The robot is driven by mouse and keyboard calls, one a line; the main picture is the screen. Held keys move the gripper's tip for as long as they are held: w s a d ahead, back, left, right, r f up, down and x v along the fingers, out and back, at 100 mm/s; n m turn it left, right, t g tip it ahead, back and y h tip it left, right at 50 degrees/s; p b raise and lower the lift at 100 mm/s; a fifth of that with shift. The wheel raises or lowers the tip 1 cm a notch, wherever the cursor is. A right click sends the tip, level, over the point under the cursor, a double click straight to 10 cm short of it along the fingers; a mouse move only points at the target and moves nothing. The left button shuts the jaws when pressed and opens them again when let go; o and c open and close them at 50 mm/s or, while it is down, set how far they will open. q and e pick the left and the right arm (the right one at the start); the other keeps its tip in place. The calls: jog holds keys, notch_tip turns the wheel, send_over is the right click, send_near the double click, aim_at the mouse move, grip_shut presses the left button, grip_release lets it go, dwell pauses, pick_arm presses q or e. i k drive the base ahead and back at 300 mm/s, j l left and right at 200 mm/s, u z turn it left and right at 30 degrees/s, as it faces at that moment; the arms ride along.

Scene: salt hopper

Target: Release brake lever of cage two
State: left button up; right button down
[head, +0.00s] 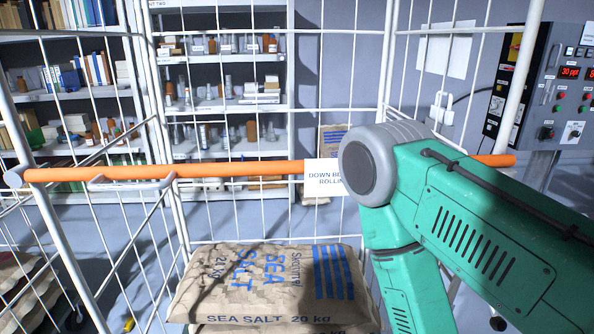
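A white wire cage (66,235) stands directly in front of me. An orange bar (240,169) runs level across it and passes behind my arm. A pale handle-like loop (130,184) sits at the bar's left part. A white tag (322,178) hangs at the bar, partly covered by my arm; it reads "DOWN BE… ROLLIN…". I cannot tell whether the orange bar is the brake lever, and no number on the cage shows. My green right arm comes in from the right, its grey joint in front of the bar. Neither gripper is in view.
A sea salt sack (270,285) lies inside the cage. At lower left are more sacks (25,285) and a small yellow part (129,325) near the floor. Shelves (225,103) stand behind. A control panel (565,90) with red displays stands at right.

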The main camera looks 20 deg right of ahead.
aim_at(497, 323)
jog(key=z, duration=2.1)
